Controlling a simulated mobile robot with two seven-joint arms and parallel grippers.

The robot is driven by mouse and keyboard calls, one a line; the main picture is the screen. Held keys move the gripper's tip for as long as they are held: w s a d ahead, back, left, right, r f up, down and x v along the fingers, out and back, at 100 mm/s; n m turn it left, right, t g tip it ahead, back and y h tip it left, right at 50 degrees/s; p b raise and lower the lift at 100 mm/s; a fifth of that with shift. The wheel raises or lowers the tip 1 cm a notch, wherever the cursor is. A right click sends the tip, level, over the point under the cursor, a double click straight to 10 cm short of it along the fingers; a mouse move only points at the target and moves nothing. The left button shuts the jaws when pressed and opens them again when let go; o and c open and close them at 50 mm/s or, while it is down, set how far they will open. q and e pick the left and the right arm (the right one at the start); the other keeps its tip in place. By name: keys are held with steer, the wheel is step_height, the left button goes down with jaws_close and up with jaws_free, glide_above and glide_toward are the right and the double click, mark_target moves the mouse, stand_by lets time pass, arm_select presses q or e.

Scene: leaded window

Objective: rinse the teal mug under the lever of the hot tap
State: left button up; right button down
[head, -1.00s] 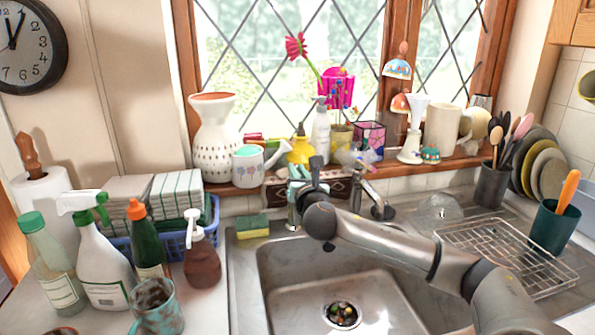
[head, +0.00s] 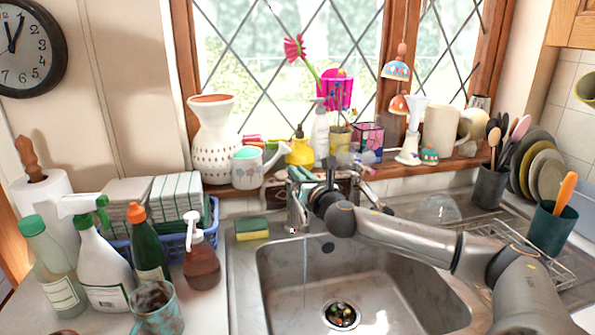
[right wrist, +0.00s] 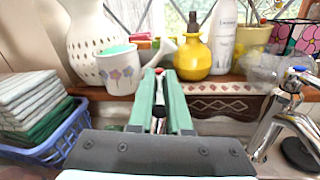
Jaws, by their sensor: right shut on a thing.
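The teal mug (head: 157,308), marked with dark brown stains, stands on the counter at the lower left, away from the sink. The hot tap (head: 297,212) is at the back left of the sink, and a thin stream of water (head: 305,268) falls from it. My right gripper (head: 302,175) is at the top of this tap. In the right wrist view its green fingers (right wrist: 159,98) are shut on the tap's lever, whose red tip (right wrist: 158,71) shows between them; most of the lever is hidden. My left gripper is out of view.
The second tap (head: 372,195), blue-marked in the wrist view, stands to the right. Spray and soap bottles (head: 103,260) crowd the left counter beside a blue basket (head: 213,222). A sponge (head: 252,229) lies by the sink (head: 385,290). The sill behind is full of vases and pots.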

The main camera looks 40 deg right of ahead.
steer(key=shift+d+r+n+t+y, duration=0.35)
steer(key=shift+n+y, duration=0.25)
steer(key=shift+y, duration=0.3)
steer(key=c, duration=1.2)
jaws_free()
steer(key=o, duration=0.3)
steer(key=shift+w+f, duration=0.2)
steer(key=shift+f, duration=0.1)
steer(key=shift+o, duration=0.2)
steer(key=shift+s+a, duration=0.1)
steer(key=shift+f, duration=0.1)
